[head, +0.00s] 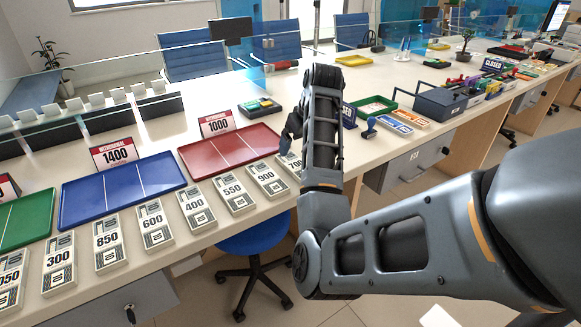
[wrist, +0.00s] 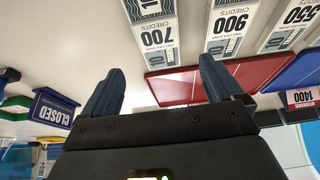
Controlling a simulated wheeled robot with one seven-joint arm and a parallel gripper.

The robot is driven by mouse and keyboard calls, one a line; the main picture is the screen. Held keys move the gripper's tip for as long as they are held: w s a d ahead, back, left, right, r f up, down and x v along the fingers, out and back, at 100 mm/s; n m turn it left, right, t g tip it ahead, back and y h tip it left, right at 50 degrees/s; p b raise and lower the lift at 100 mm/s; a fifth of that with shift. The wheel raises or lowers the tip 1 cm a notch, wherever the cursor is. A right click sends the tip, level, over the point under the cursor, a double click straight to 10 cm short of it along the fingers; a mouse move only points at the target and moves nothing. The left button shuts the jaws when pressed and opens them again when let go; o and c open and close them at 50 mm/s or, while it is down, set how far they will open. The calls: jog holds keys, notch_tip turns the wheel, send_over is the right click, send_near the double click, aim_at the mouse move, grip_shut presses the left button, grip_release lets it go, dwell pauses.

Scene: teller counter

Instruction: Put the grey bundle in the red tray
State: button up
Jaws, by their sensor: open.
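The red tray (head: 205,158) lies flat on the counter behind the row of bundles; it shows in the wrist view (wrist: 175,88) beyond my fingers. Its surface looks empty. The bundles are all pale grey-white, and I cannot tell which one is the grey bundle. The 700 bundle (head: 291,163) is partly hidden by my arm in the head view and shows in the wrist view (wrist: 155,35). The 900 bundle (head: 267,178) is beside it. My gripper (wrist: 160,88) is open and empty, above the counter near the 700 bundle and the red tray's right end.
Bundles marked 550 (head: 233,192), 400 (head: 196,208), 600 (head: 155,224) and others line the front edge. A blue tray (head: 80,205) and a green tray (head: 25,222) lie left. A 1000 sign (head: 216,124) stands behind the red tray. A closed sign (wrist: 52,110) is near my gripper.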

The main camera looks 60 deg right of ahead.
aim_at(293, 161)
jog(key=x, duration=0.7)
jog(key=shift+f, duration=0.2)
jog(key=shift+c, duration=0.2)
jog(key=c, duration=1.2)
jog(key=shift+c, duration=0.2)
jog(key=shift+r, duration=0.1)
